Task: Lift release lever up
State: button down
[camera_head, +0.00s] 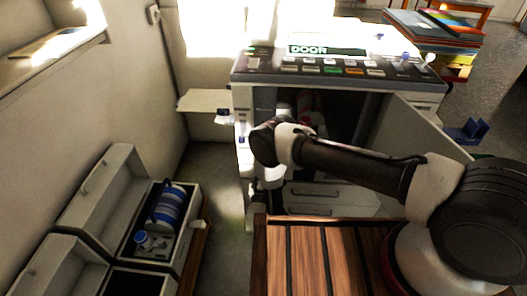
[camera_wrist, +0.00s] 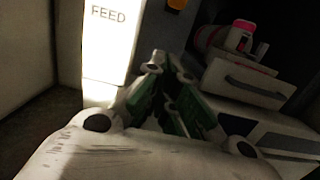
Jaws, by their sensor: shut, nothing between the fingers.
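The office machine (camera_head: 340,85) shows "DOOR" on its display. Its front door (camera_head: 422,135) stands open to the right, with a dark cavity (camera_head: 350,112) behind my arm. I cannot pick out the release lever for certain in either view. My gripper (camera_wrist: 170,62) is shut and empty, with green inner parts on its fingers. It points towards the machine's front, beside a bright white panel marked FEED (camera_wrist: 107,45). In the head view my arm hides part of the cavity, and the fingertips are not clear there.
An orange part (camera_wrist: 177,4) and a pink-capped container (camera_wrist: 240,38) show beyond the fingers, above a drawer front (camera_wrist: 250,85). A slatted wooden table (camera_head: 310,260) is in front. Open cases (camera_head: 115,215) stand at left. A side tray (camera_head: 203,101) juts from the machine.

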jog(key=w, duration=0.6)
jog(key=w+r, duration=0.1)
jog(key=w, duration=0.2)
jog(key=shift+w+d, duration=0.2)
jog(key=shift+w, duration=0.1)
jog(key=shift+a+r, duration=0.1)
jog(key=shift+r, duration=0.25)
jog(key=shift+s+r, duration=0.35)
jog(key=shift+r, duration=0.4)
jog(key=shift+s+r, duration=0.35)
jog(key=shift+r, duration=0.35)
jog(key=shift+a+r, duration=0.1)
